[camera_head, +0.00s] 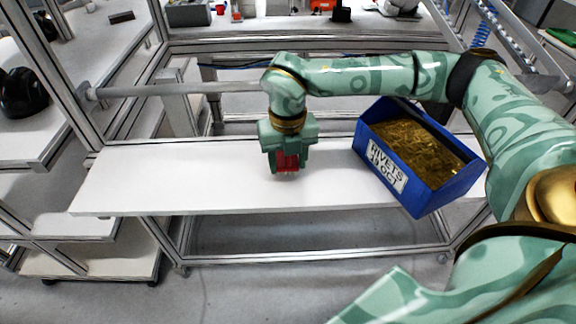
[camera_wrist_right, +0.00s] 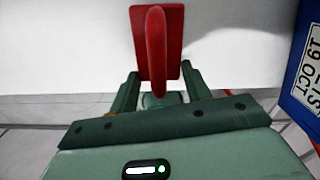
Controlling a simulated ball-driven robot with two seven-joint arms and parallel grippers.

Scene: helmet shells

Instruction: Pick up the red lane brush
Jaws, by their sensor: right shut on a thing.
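The red lane brush (camera_head: 288,162) is at my right gripper (camera_head: 287,172) over the white shelf in the head view. In the right wrist view the red brush (camera_wrist_right: 156,45) shows a flat red plate with a raised, rounded handle. My right gripper (camera_wrist_right: 155,90) has its two green fingers on either side of the handle's near end and is shut on it. In the head view the gripper body hides part of the brush. I cannot tell whether the brush touches the shelf. My left gripper is not in view.
A blue bin (camera_head: 435,196) labelled RIVETS, full of brass-coloured pieces, stands to the right on the white shelf (camera_head: 180,180). The shelf's left part is clear. A metal rail (camera_head: 180,89) runs behind it. A black helmet (camera_head: 24,94) sits on a bench at far left.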

